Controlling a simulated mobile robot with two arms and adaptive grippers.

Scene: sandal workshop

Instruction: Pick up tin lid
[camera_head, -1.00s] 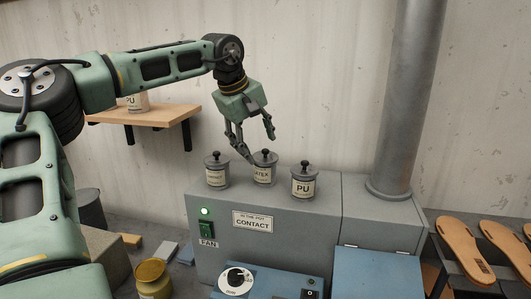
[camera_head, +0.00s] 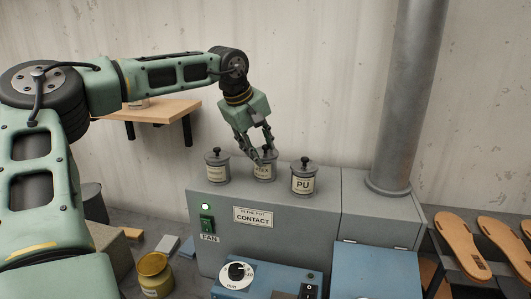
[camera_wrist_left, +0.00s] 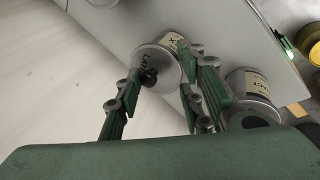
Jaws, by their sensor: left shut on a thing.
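The middle grey tin (camera_head: 264,173), labelled LATEX, stands upright on the grey box. Its lid (camera_wrist_left: 160,60) is round and grey with a dark knob (camera_wrist_left: 148,76). The lid sits on the tin, and I see no gap below it. My left gripper (camera_head: 264,154) points down over this tin, its fingers shut on the lid's knob. In the left wrist view the fingers lie on either side of the knob, partly hiding the lid. My right gripper is not in view.
The CONTACT tin (camera_head: 217,171) stands close on the left, the PU tin (camera_head: 303,179) on the right, both lidded. They stand on the grey box (camera_head: 285,211). A thick pipe (camera_head: 404,100) rises at right. A wooden shelf (camera_head: 165,110) is behind my arm.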

